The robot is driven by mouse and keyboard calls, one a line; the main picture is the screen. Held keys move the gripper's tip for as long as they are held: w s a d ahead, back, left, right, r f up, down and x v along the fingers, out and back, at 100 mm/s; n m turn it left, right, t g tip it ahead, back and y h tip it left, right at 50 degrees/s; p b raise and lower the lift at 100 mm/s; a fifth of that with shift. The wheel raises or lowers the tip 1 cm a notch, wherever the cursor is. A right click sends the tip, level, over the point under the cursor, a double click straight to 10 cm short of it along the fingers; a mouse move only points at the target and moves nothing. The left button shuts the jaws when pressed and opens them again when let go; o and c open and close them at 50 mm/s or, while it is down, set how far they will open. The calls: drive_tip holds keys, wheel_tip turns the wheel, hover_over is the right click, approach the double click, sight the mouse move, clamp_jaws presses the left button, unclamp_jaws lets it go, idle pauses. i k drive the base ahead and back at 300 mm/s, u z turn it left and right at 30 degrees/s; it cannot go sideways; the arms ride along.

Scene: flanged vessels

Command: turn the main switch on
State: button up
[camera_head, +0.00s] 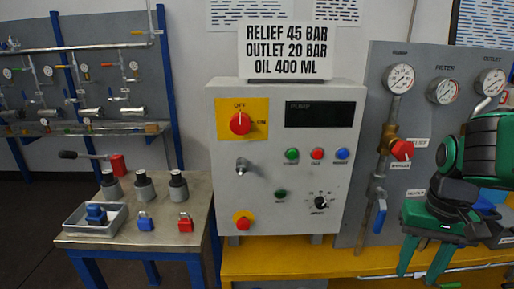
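The main switch (240,123) is a red rotary knob on a yellow plate at the upper left of the grey control panel (225,188). The plate reads OFF above the knob and ON to its right. The knob's pale mark points up at OFF. My gripper (424,268) hangs at the lower right, in front of the gauge board and well apart from the switch. Its two green fingers point down with a gap between them and nothing visible in it. Nothing hides the switch.
The panel also bears a dark display (320,114), several buttons, a key switch (242,166), a black selector (321,202) and a red stop button (243,221). A sign (288,50) stands on top. Padlocks and a tray (76,227) lie on the left table. Pipes and gauges are behind my arm.

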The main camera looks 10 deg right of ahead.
sight(240, 123)
drive_tip(key=z, duration=1.4)
drive_tip(key=k, duration=1.5)
drive_tip(key=u, duration=1.55)
drive_tip(key=i, duration=0.5)
drive_tip(key=u, duration=0.05)
